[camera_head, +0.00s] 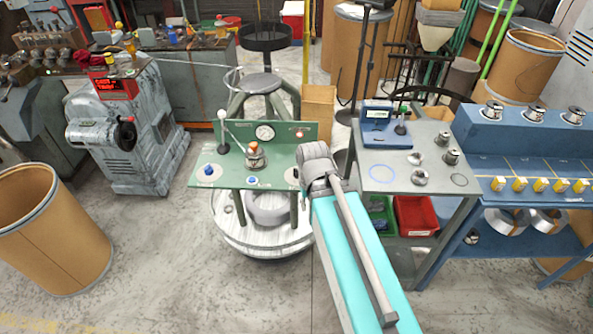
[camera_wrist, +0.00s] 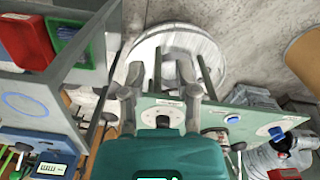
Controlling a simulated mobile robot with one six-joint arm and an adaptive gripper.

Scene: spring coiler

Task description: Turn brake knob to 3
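The green control table (camera_head: 235,180) stands in the middle, with a gauge, a lever, a blue button (camera_head: 252,180) and round white dials on its top. One dial (camera_head: 208,170) with a blue centre is at the left; another pale dial (camera_head: 293,175) is at the right, partly hidden by my arm. I cannot read which is the brake knob or its setting. In the wrist view my gripper (camera_wrist: 160,75) is open, its fingers apart over the table's edge beside a pale dial (camera_wrist: 168,113). I see nothing held. The head view hides the fingers behind my arm.
A grey table (camera_head: 400,180) with a blue meter (camera_head: 385,125) stands close on the right, with red (camera_head: 415,215) and green bins beneath. The upright lever (camera_head: 233,137) rises from the green table. A brown drum (camera_head: 55,230) stands at the left. The front floor is clear.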

